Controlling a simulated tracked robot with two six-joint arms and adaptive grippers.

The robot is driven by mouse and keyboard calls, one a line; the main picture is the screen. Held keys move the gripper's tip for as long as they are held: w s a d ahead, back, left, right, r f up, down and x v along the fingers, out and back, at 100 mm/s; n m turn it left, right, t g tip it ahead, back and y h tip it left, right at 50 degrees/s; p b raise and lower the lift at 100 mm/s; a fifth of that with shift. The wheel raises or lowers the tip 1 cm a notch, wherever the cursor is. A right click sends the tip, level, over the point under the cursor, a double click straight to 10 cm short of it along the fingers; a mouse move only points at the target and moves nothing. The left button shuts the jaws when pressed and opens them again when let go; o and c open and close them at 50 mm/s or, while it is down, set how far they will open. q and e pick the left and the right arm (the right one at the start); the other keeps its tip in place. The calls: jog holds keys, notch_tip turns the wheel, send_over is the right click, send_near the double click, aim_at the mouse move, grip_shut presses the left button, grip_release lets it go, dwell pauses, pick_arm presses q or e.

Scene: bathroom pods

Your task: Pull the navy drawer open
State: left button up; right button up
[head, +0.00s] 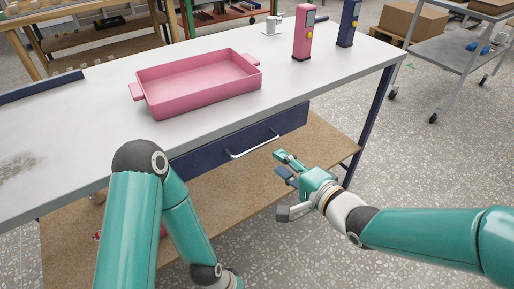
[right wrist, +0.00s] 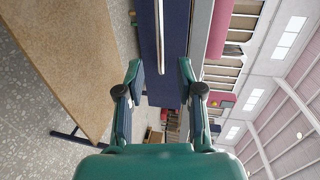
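The navy drawer (head: 205,155) is under the worktop of the white-topped table, and its front looks flush, shut. Its pale bar handle (head: 254,146) runs along the front. My right gripper (head: 282,188) is open and empty, to the right of and below the handle in the head view. In the right wrist view the drawer front (right wrist: 175,60) and the handle (right wrist: 161,35) show ahead, the handle lined up between the two spread fingers (right wrist: 160,75) and seemingly not touched. My left arm is folded at the lower left; its gripper is out of view.
A pink tray (head: 200,88) stands on the worktop (head: 330,65), with a pink dispenser (head: 304,32) and a navy one (head: 348,22) at the far right end. A brown lower shelf (head: 245,182) lies under the drawer. The floor at right is open up to a grey cart (head: 450,50).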

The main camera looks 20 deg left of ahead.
aim_at(258, 146)
jog(key=x, duration=1)
jog(key=shift+w+a+b, duration=0.15)
jog(key=shift+b, duration=0.2)
grip_shut()
